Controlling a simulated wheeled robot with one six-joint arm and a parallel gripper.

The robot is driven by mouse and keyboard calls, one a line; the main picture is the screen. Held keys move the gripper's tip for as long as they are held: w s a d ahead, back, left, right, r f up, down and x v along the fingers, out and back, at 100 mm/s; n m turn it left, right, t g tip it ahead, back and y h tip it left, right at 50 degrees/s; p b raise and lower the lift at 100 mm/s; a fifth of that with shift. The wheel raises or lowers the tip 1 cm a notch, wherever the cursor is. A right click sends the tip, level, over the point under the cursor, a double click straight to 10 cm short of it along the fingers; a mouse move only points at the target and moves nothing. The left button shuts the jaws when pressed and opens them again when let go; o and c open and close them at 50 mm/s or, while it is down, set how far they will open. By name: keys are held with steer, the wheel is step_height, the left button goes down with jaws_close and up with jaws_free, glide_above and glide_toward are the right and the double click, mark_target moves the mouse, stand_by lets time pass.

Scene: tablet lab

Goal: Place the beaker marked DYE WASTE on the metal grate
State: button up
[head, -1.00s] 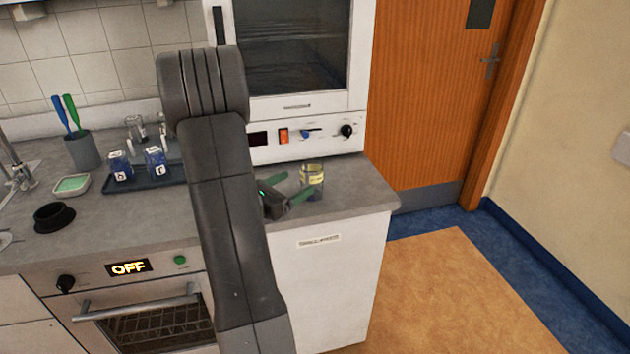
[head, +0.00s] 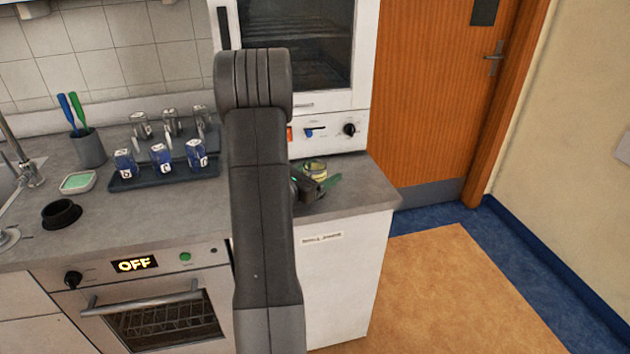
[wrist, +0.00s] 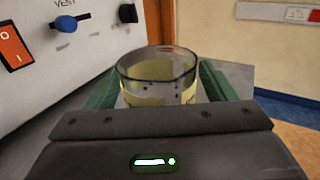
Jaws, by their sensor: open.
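A glass beaker with a yellow label (head: 315,168) stands upright on the right end of the grey counter. Its label text cannot be read. My gripper (head: 319,184) is low at the beaker, partly hidden by my arm. In the wrist view the beaker (wrist: 157,88) stands between the two green fingers, which are open on either side of it; contact cannot be made out. A wire rack (head: 165,324) shows behind the glass of the shut lower oven, whose display reads OFF. I cannot tell whether it is the metal grate.
A white cabinet with a dark glass door (head: 311,45) stands behind the beaker, its knobs (wrist: 127,13) close by. A dark tray (head: 128,184) with several blue-labelled vessels lies left of my arm. The counter's right edge is near the gripper.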

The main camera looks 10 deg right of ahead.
steer(key=c, duration=1.2)
